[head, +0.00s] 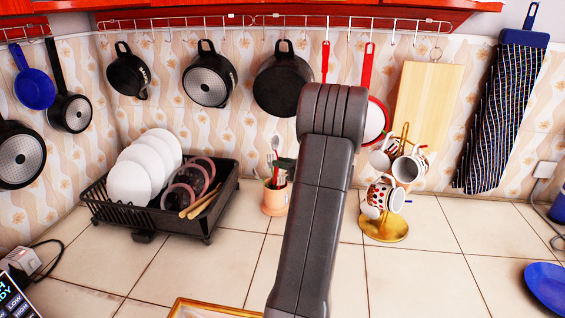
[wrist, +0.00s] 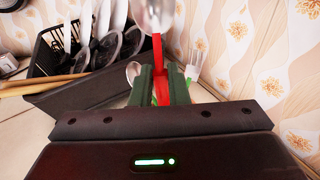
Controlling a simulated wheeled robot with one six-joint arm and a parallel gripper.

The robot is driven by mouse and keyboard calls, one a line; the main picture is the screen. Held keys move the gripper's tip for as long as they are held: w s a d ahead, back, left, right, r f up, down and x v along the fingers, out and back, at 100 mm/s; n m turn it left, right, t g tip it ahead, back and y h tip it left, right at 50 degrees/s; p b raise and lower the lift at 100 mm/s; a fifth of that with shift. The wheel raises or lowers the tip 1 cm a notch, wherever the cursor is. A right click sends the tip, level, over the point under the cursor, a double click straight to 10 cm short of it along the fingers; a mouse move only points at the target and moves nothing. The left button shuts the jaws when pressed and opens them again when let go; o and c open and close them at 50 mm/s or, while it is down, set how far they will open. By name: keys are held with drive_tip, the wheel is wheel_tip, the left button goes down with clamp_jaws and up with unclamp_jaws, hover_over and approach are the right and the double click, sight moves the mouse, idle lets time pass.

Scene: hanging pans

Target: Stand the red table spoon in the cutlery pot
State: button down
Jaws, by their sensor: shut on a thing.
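The red table spoon (wrist: 158,50) is in my gripper (wrist: 161,76), seen in the wrist view. The green fingers are shut on its red handle, and its metal bowl points up and away from the fingers. The cutlery pot (head: 274,200), a small tan pot, stands on the counter in the head view, right of the dish rack, with cutlery upright in it. My arm hides most of the gripper there. In the wrist view other cutlery shows on both sides of the fingers, close to them. Whether the handle's lower end is inside the pot is hidden.
A black dish rack (head: 147,220) with plates stands left of the pot. A gold mug stand (head: 385,230) with several mugs stands to the right. Several pans hang from the wall rail (head: 290,22) above. The counter front is mostly clear.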

drive_tip(key=shift+s+f+b, duration=0.15)
drive_tip(key=shift+f+b, duration=0.9)
drive_tip(key=shift+f, duration=0.6)
drive_tip(key=shift+f+b, duration=0.35)
drive_tip(key=shift+f, duration=0.3)
drive_tip(key=c, duration=1.3)
unclamp_jaws()
drive_tip(key=b, duration=0.2)
approach(277, 173)
drive_tip(key=v, duration=0.6)
drive_tip(key=shift+d+f, duration=0.1)
drive_tip(key=shift+f, duration=0.1)
